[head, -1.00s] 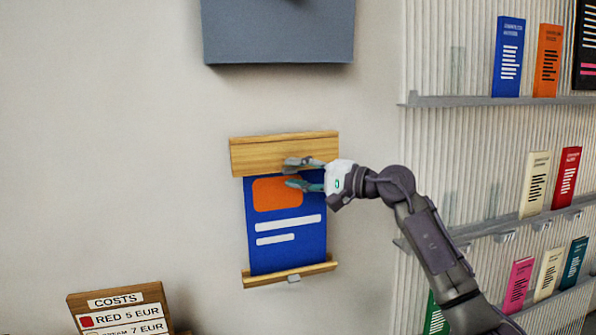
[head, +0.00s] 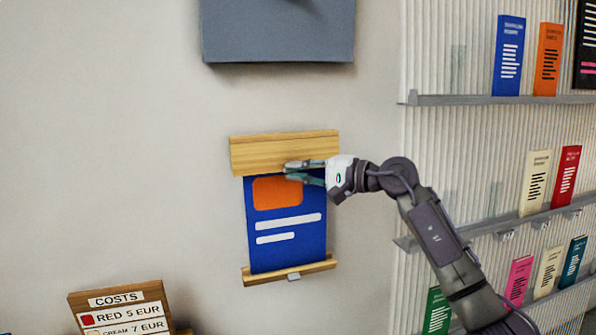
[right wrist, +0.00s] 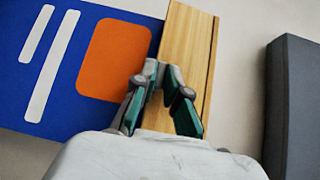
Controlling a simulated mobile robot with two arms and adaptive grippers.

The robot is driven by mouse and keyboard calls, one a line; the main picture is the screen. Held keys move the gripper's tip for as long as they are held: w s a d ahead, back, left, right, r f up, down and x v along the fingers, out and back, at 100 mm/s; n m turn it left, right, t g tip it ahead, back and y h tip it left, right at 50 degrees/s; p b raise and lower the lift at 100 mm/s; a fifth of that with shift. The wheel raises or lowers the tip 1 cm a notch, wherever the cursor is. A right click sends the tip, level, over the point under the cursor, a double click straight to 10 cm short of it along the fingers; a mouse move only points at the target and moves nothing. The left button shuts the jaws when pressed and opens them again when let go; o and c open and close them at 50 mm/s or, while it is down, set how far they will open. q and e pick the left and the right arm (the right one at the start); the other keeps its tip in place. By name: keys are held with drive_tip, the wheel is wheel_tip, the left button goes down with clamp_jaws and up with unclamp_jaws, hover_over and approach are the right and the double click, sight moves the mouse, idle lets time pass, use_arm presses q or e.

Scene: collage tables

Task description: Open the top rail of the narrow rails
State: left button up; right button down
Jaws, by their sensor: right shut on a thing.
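The narrow rails are two wooden bars on the wall holding a blue poster (head: 285,245) with an orange block and white stripes. The top rail (head: 270,150) is a broad bar along the poster's upper edge; it also shows in the right wrist view (right wrist: 185,45). The bottom rail (head: 262,275) is thinner, with a small grey tab (head: 293,276) at its middle. My right gripper (head: 288,171) is at the lower edge of the top rail and shut on it there; its fingers (right wrist: 161,72) hide the exact contact. My left gripper is out of view.
A grey box-like object (head: 278,35) is on the wall above. Shelves with several booklets (head: 508,55) fill the right side. A wooden costs sign (head: 120,310) stands at lower left. The wall left of the poster is bare.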

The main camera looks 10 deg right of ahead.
drive_tip(key=shift+s+d+r+m+g+h+p, duration=0.2)
drive_tip(key=shift+s+r+m+g+h+p, duration=0.5)
drive_tip(key=shift+r+m+g+p, duration=0.15)
drive_tip(key=shift+s+r+m+g+h+p, duration=0.45)
drive_tip(key=shift+r+m+g+h+p, duration=0.15)
drive_tip(key=shift+m+g+p, duration=0.4)
drive_tip(key=c, duration=1.2)
unclamp_jaws()
drive_tip(key=shift+r, duration=0.1)
drive_tip(key=v, duration=1.2)
